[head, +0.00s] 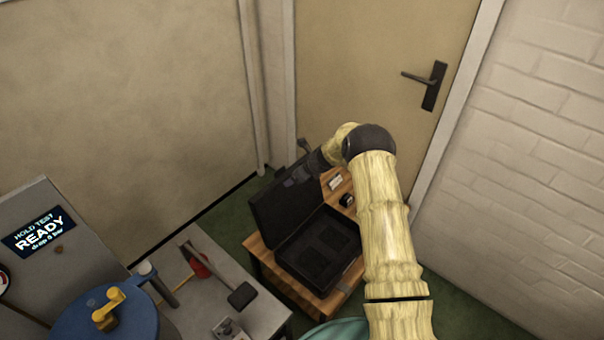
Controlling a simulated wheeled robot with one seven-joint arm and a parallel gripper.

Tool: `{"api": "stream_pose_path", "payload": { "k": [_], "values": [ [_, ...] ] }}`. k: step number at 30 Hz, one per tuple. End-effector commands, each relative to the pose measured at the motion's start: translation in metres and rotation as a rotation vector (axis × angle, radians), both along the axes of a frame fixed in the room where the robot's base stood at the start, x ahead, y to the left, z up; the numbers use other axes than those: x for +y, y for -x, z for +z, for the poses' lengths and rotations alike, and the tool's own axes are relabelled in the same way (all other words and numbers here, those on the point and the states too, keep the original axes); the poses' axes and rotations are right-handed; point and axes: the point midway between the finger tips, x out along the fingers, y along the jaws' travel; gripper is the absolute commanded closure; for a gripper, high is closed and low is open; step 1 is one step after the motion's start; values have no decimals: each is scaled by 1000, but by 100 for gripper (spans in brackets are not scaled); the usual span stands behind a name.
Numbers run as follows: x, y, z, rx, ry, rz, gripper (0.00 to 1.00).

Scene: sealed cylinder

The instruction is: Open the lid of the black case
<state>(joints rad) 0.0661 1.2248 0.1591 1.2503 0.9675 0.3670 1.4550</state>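The black case (322,256) sits on a small wooden table. Its lid (280,200) stands raised at the left, tilted up from the base, so the dark inside of the case shows. My gripper (308,163) is dark and small in the head view, at the top right part of the raised lid. I cannot tell whether it touches the lid, and its fingers are too dark to read as open or shut. My yellow arm comes up from the bottom right and bends left toward the lid.
The wooden table (256,249) stands by a beige door (375,60). A small black object (346,200) and a white label (335,182) lie behind the case. A grey bench (262,318) with a red-and-black tool and a blue-lidded vessel (125,318) stands at the lower left. A white brick wall is at right.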

Motion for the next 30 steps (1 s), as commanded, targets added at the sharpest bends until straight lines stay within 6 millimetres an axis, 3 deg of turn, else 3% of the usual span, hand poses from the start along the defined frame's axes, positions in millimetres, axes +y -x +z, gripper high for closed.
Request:
{"api": "stream_pose_path", "payload": {
  "k": [8, 30],
  "values": [
    [-9, 8, 15, -1, 1, -1, 24],
    [-62, 62, 119, -2, 2, -2, 24]
  ]
}}
